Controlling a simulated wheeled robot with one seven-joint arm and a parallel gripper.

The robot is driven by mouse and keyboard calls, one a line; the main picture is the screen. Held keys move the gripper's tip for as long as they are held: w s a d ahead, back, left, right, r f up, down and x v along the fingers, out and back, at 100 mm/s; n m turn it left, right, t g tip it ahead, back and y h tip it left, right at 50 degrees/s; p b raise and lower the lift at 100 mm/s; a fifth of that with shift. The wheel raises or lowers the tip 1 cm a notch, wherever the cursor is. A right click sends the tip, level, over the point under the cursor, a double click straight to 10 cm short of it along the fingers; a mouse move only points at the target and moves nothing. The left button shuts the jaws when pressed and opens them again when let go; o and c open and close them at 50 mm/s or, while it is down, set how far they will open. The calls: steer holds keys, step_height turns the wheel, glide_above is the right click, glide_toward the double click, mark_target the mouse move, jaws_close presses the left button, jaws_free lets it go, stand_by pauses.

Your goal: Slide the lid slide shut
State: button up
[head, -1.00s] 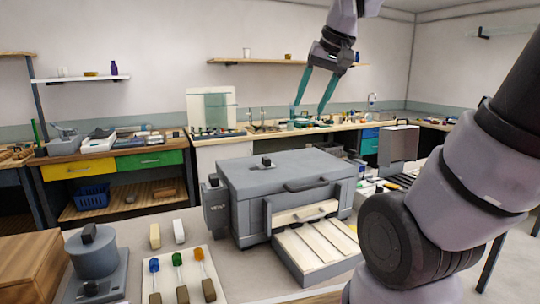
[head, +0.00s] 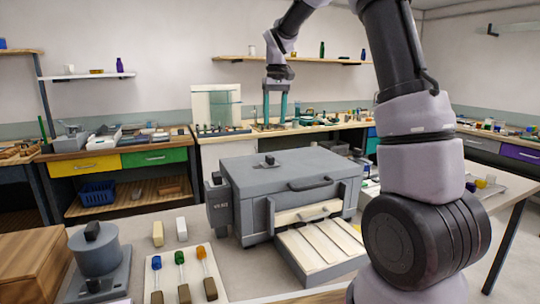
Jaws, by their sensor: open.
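A grey box-shaped kiln (head: 290,175) stands on the table with its front drawer or tray pulled out. A small dark knob on a plate (head: 268,161) sits on top of its lid, near the back left; it looks like the lid slide, but I cannot tell how far it is open. A dark bar handle (head: 310,184) is on the lid's front edge. My gripper (head: 275,121) is open and empty, pointing down with its teal fingers apart. It hangs above the kiln in the picture, clear of the knob.
The slatted pale tray (head: 318,250) sticks out at the kiln's front. A grey pot-like device (head: 97,250) and a board with coloured-tipped rods (head: 182,272) lie to the left. A wooden box (head: 28,262) stands at the far left.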

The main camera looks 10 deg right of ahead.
mark_target(270, 156)
steer(key=shift+n+g, duration=0.3)
steer(key=shift+g, duration=0.1)
steer(key=w+f, duration=0.1)
steer(key=f, duration=0.3)
steer(key=w+f, duration=0.1)
steer(key=f, duration=0.4)
steer(key=w+a+f, duration=0.1)
steer(key=f, duration=0.4)
jaws_close()
stand_by(0.8)
